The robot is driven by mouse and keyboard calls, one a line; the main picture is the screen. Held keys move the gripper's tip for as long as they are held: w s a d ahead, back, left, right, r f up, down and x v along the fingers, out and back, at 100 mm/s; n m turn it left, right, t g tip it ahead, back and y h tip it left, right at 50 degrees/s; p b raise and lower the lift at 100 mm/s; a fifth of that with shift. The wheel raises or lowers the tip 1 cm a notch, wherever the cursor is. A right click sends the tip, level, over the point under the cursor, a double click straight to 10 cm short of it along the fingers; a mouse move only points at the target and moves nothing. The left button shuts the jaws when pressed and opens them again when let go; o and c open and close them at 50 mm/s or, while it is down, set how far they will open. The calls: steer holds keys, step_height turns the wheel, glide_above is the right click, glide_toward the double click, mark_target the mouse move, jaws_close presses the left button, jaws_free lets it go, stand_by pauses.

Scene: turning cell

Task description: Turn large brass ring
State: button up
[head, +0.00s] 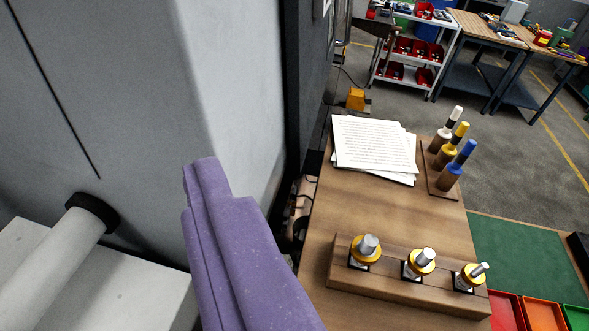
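Several brass-coloured rings sit around steel pins in a wooden block at the lower right. The left ring (364,262) has the thickest pin, the middle ring (419,269) a thinner one, and the right ring (471,280) the thinnest.
The wooden block (345,283) stands on a wooden bench (365,215). Papers (374,145) and a stand of white, yellow and blue handles (446,178) lie behind. Red (506,310), orange (543,314) and green (578,318) trays sit right. A grey machine (140,90) fills the left.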

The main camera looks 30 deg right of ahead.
stand_by(0.5)
steer(key=w+d+f+g+h+p, duration=0.1)
steer(key=w+d+f+g+p, duration=0.2)
steer(key=w+d+p, duration=0.4)
steer(key=m+g+p, duration=0.3)
steer(key=g+p, duration=0.5)
steer(key=p, duration=1.4)
glide_toward(373, 245)
steer(key=x, duration=1)
steer(key=shift+f, duration=0.15)
steer(key=c, duration=1.1)
steer(key=shift+o, duration=0.2)
steer(key=shift+p, duration=0.3)
